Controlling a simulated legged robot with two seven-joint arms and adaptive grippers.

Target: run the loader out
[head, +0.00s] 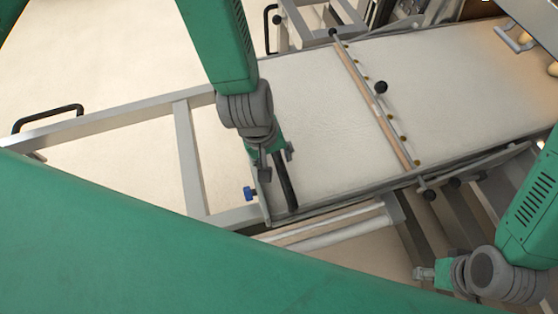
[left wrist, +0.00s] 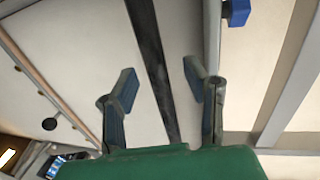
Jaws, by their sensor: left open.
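The loader, with a pale canvas belt (head: 318,120) in a grey metal frame, runs from the lower middle to the upper right of the head view. A black bar handle (head: 287,190) stands at its near left end. My left gripper (head: 277,164) is open at the handle's upper part. In the left wrist view, the black handle (left wrist: 152,50) runs between the two spread fingers (left wrist: 160,77), apart from both as far as I can see. My right gripper (head: 426,272) is at the lower right, away from the loader handle; its finger opening is too small to judge.
A wooden crossbar (head: 372,100) with small brass fittings and a black knob (head: 380,87) spans the belt. A blue knob (head: 250,193) sits at the frame's end. Another black handle (head: 45,116) is on the left rail. Metal oven parts (head: 518,38) stand at the upper right.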

